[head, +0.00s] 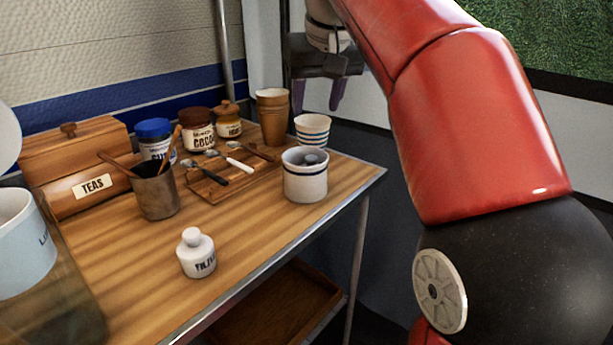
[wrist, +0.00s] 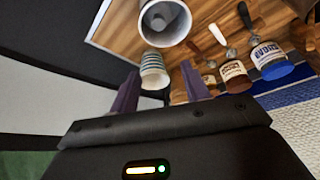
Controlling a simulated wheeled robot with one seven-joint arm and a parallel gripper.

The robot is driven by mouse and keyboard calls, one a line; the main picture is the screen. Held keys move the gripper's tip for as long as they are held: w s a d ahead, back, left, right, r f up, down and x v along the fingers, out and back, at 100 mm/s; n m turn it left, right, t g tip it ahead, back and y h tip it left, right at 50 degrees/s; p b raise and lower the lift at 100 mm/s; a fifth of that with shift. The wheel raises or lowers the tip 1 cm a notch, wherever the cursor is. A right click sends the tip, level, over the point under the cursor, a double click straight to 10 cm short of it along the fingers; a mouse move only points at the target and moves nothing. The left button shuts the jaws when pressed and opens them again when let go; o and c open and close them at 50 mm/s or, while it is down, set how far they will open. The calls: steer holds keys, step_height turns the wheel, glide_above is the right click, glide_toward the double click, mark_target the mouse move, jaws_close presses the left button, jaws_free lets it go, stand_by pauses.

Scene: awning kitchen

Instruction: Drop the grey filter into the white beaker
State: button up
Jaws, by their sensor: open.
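The white beaker (head: 305,187) with dark bands stands upright near the table's right edge. A grey rounded piece, which looks like the grey filter (head: 311,158), sits inside it, its top showing at the mouth. In the wrist view the beaker (wrist: 185,28) shows at the top, with the grey filter (wrist: 158,17) inside against its wall. My gripper (head: 318,100) is open and empty, its purple fingers pointing down, raised above and behind the beaker. In the wrist view my gripper (wrist: 160,86) has its fingers apart, on either side of the striped cup in the picture.
A striped cup (head: 312,131) and stacked brown cups (head: 272,118) stand behind the beaker. A wooden tray (head: 212,192) with spoons lies left of it. A lidded white jar (head: 197,256) stands at the front. Bare wood (head: 250,225) lies between.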

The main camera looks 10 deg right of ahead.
steer(key=p+v, duration=0.2)
steer(key=v, duration=0.5)
steer(key=shift+s+r, duration=0.2)
steer(key=shift+r, duration=0.15)
steer(key=s+f, duration=0.6)
steer(key=f, duration=0.4)
steer(key=s+f, duration=0.6)
steer(key=f, duration=0.4)
steer(key=s+f, duration=0.6)
steer(key=f, duration=0.5)
steer(key=shift+t, duration=0.4)
